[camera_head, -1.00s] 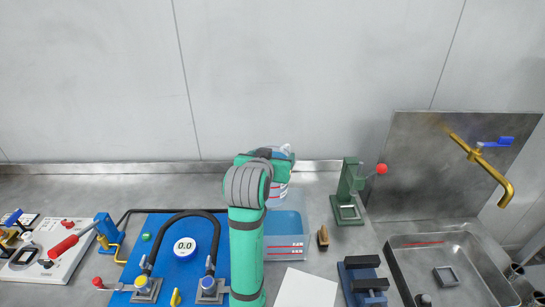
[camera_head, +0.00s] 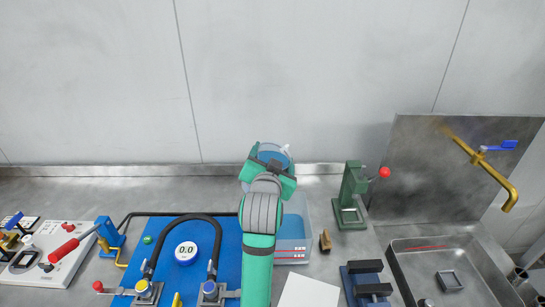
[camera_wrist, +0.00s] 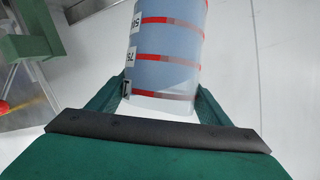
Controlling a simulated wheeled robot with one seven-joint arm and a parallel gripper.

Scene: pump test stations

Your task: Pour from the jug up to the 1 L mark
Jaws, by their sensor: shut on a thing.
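My gripper (camera_head: 269,172) is shut on the jug (camera_head: 272,154), a clear vessel with blue contents and a pale spout, near the back of the bench. The jug also shows in the wrist view (camera_wrist: 168,60), between the green fingers, with red bands and number labels on its side. A clear, blue-tinted tank (camera_head: 293,246) with red marks stands on the bench just right of my forearm. My arm hides its left part. The tank's mark labels are too small to read in the head view. I cannot tell the jug's exact tilt.
A green press (camera_head: 351,196) with a red knob stands right of the tank. A brown brush-like object (camera_head: 325,241) and a white sheet (camera_head: 309,292) lie nearby. A blue vise (camera_head: 366,284) is at front right. A blue test board (camera_head: 165,262) with hoses lies left. The sink (camera_head: 455,252) is far right.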

